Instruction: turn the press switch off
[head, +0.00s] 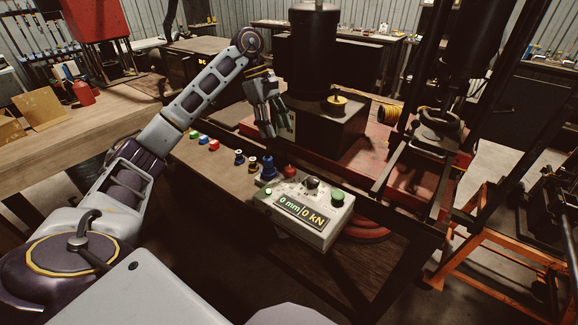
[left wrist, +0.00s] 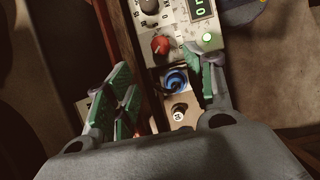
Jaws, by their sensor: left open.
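The press control box (head: 305,210) is light grey, with a lit display reading "0 mm | 0 kN". A red knob (head: 290,171), a black knob (head: 313,184) and a green button (head: 337,197) stand on its top. I cannot tell which of these is the press switch. My left gripper (head: 278,124) is open and empty, above and behind the box. In the left wrist view, its fingers (left wrist: 165,68) are spread, with the red knob (left wrist: 160,45) beyond them, and a green light (left wrist: 207,38) glows close to the right fingertip. My right gripper is not in view.
A blue fitting (head: 267,168) stands beside the box; it shows between the fingers in the left wrist view (left wrist: 174,81). Several smaller coloured parts line the bench edge to the left. The black press column (head: 310,50) rises behind. A wooden table (head: 70,140) is at left.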

